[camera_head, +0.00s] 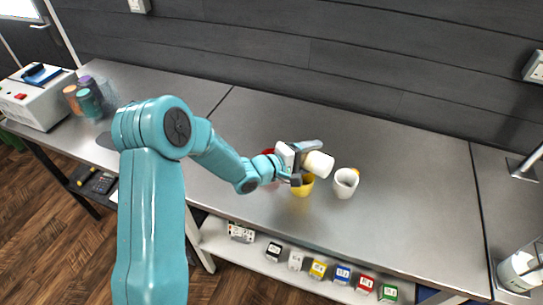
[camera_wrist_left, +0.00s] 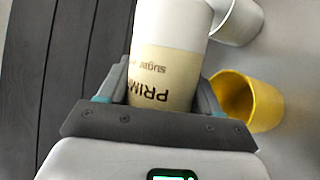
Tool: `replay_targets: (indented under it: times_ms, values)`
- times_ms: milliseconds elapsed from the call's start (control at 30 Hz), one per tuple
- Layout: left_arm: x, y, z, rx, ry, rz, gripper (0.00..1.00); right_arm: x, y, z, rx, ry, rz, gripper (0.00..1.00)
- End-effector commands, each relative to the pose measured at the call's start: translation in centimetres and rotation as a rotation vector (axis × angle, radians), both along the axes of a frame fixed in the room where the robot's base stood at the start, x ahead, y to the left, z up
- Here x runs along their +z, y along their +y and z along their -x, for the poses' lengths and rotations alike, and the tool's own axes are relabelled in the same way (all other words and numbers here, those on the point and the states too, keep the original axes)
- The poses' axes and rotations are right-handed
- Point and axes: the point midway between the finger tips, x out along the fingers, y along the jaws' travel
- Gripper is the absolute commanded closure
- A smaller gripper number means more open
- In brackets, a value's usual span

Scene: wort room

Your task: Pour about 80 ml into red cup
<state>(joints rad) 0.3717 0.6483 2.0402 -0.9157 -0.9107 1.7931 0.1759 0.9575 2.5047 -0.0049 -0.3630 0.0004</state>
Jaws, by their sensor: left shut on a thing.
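My left gripper (camera_head: 303,161) is shut on a cream and white container (camera_head: 319,164). The container is tipped well over and held above the bench near the cups. In the left wrist view the container (camera_wrist_left: 166,65) sits between the two fingers and shows lettering reading "PRIM" and "sugar". The red cup (camera_head: 268,153) is mostly hidden behind my gripper and wrist in the head view. A yellow cup (camera_head: 302,190) stands just below the gripper in that view, and also shows in the wrist view (camera_wrist_left: 256,100). No stream is visible. My right gripper is not in view.
A white cup (camera_head: 344,186) stands right of the yellow one, with something orange behind it. The steel bench (camera_head: 430,205) is clear to the right. Several coloured containers (camera_head: 90,104) and a white machine (camera_head: 38,100) stand far left. Small boxes line a lower shelf (camera_head: 270,262).

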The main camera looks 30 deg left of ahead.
Motion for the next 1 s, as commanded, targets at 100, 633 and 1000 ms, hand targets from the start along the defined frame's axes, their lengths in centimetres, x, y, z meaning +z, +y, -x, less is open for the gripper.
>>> replay_targets:
  times_ms: [100, 633, 1000]
  values:
    - [-0.03, -0.13, -0.06, -0.001, 0.000, 0.006, 0.74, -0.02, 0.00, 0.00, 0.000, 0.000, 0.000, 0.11]
    - [-0.06, -0.25, -0.08, -0.001, 0.001, 0.033, 0.74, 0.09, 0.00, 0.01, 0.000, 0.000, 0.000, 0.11]
    - [-0.02, -0.22, -0.04, 0.000, 0.001, 0.054, 0.74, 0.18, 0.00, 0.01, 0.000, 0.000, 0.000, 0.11]
